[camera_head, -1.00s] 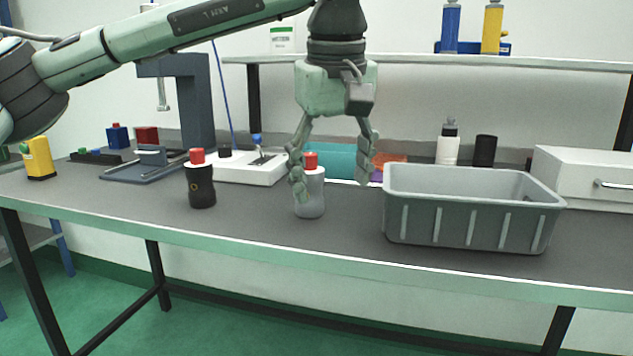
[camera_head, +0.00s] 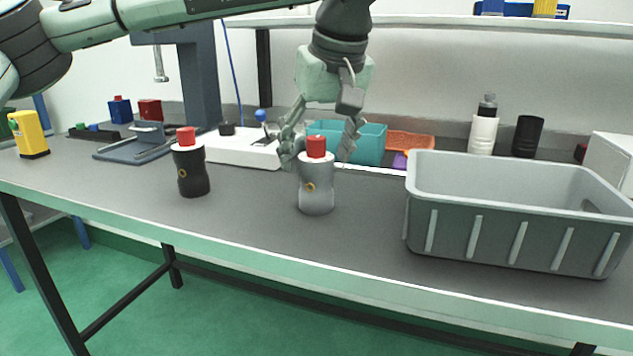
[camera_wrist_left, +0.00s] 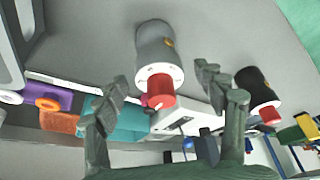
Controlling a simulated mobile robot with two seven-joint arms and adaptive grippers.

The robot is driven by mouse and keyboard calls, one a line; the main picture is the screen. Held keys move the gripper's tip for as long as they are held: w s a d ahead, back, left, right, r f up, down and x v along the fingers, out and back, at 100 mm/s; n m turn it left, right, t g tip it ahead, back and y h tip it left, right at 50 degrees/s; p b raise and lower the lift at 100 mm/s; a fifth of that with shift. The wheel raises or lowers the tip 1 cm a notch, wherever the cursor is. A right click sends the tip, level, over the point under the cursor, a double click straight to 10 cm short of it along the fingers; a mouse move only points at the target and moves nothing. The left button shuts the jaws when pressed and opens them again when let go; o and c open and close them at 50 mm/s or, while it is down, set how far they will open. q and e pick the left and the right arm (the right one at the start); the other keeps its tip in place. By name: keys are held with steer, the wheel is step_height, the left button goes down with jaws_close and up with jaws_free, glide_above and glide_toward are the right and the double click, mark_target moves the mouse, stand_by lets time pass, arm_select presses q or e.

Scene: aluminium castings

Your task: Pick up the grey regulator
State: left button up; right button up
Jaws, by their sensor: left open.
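The grey regulator (camera_head: 316,188) stands upright on the bench, with a white collar, a red cap and a small brass port on its body. In the left wrist view the grey regulator (camera_wrist_left: 157,45) shows ahead of the fingers, red cap towards me. My left gripper (camera_head: 318,150) is open just behind and above it, its fingers to the left and right of the red cap. It also shows in the left wrist view (camera_wrist_left: 160,100), with nothing between its fingertips but the view of the cap beyond. My right gripper is not in view.
A black regulator (camera_head: 191,172) with a red cap stands to the left. A grey crate (camera_head: 520,232) stands close on the right. Behind are a teal bin (camera_head: 366,143), an orange bin (camera_head: 408,140) and a white device (camera_head: 228,150). The bench front is clear.

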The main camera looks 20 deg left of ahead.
arm_select(q)
steer(key=shift+w+a+f, duration=0.15)
steer(key=shift+f, duration=0.35)
steer(key=c, duration=1.4)
steer(key=shift+c, duration=0.4)
steer(key=shift+r, duration=0.15)
